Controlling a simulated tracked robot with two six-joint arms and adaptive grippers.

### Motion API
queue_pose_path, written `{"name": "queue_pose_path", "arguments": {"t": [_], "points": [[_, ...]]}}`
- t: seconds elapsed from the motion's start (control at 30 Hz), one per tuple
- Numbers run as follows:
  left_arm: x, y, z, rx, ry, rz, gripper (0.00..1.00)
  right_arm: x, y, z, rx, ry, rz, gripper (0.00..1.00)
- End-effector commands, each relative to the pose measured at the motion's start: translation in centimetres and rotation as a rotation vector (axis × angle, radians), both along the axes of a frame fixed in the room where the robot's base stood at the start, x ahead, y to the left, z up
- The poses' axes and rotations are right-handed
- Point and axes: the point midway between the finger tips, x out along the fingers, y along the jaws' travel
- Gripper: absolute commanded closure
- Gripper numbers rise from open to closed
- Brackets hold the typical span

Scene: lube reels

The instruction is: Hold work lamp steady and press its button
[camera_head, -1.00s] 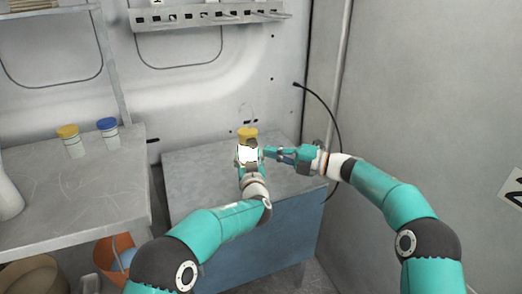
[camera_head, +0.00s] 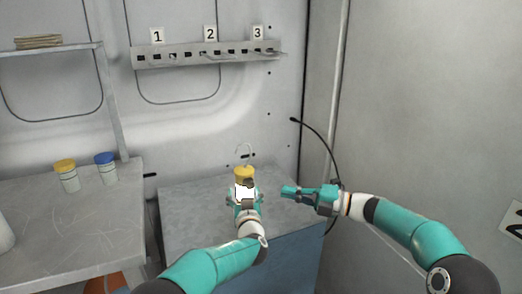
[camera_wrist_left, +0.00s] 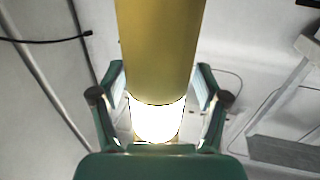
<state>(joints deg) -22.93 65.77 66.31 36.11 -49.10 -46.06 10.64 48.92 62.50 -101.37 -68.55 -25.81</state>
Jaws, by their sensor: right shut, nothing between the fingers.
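The work lamp (camera_head: 243,173) has a yellow body, a bright white glowing part and a wire hook on top. It is upright over the metal bench in the head view. My left gripper (camera_head: 244,197) is around it, one finger on each side. My right gripper (camera_head: 288,191) is shut and empty, to the right of the lamp with a clear gap. The lamp's button cannot be made out.
The grey bench (camera_head: 190,215) lies below the lamp. A left table (camera_head: 60,230) carries a yellow-capped jar (camera_head: 66,175) and a blue-capped jar (camera_head: 106,168). A numbered hook rail (camera_head: 200,53) is on the back wall. A black cable (camera_head: 325,140) hangs at the right corner.

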Motion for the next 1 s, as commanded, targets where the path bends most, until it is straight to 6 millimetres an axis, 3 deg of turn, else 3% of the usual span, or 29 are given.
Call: {"name": "queue_pose_path", "arguments": {"t": [0.37,0.57,1.0], "points": [[-0.1,-0.1,0.4,-0.002,-0.006,-0.002,0.18,0.0,0.0,0.0,0.000,0.000,0.000,1.00],[-1.2,-0.3,0.5,-0.001,-0.006,-0.002,0.18,0.0,0.0,0.1,0.000,0.000,0.000,1.00],[-8.1,-0.7,0.3,-0.001,-0.004,-0.004,0.18,0.0,0.0,0.0,0.000,0.000,0.000,1.00]]}}
